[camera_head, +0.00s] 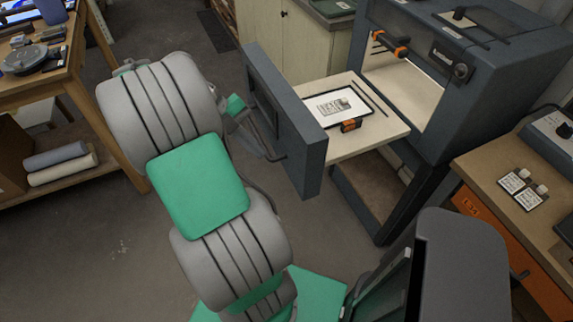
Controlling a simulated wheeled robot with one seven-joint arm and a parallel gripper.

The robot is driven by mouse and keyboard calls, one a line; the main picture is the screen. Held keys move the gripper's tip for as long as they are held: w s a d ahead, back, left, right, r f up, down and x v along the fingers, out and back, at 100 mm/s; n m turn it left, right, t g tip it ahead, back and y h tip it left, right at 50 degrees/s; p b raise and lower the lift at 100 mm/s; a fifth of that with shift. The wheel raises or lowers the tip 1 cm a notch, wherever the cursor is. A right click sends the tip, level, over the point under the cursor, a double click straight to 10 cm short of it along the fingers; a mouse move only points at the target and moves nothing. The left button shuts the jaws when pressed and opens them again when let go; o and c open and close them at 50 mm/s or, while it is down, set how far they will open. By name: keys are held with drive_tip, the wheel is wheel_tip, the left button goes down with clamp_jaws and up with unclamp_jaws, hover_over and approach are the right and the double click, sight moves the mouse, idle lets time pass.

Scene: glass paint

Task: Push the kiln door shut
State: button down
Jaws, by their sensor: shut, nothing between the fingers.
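The kiln (500,85) is a dark blue-grey box at the upper right. Its door (290,125) is a thick upright panel on the front of a pulled-out pale shelf (375,138), standing well away from the kiln's opening. A dark bar handle (270,145) is on the door's outer face. A framed panel with a printed piece (338,104) lies on the shelf. My gripper (244,118) is shut and empty, close to the door's outer face near the handle. My arm partly hides it, and I cannot tell whether it touches the door.
A wooden workbench (487,178) with orange drawers stands at the right. A wooden table (70,62) with tools is at the upper left, with rolls (60,165) on its lower shelf. A pale cabinet (285,45) stands behind the door. Grey floor is clear at the lower left.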

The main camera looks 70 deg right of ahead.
sight(298, 171)
drive_tip(key=s+d+f, duration=0.1)
drive_tip(key=s+f, duration=0.1)
drive_tip(key=s+d+f, duration=0.1)
drive_tip(key=s, duration=0.1)
drive_tip(key=s+d+f, duration=0.1)
drive_tip(key=s+f, duration=0.1)
drive_tip(key=s, duration=0.1)
drive_tip(key=shift+d+f+p, duration=0.15)
drive_tip(key=shift+f+p, duration=0.2)
drive_tip(key=shift+p, duration=0.05)
drive_tip(key=shift+s+d, duration=0.1)
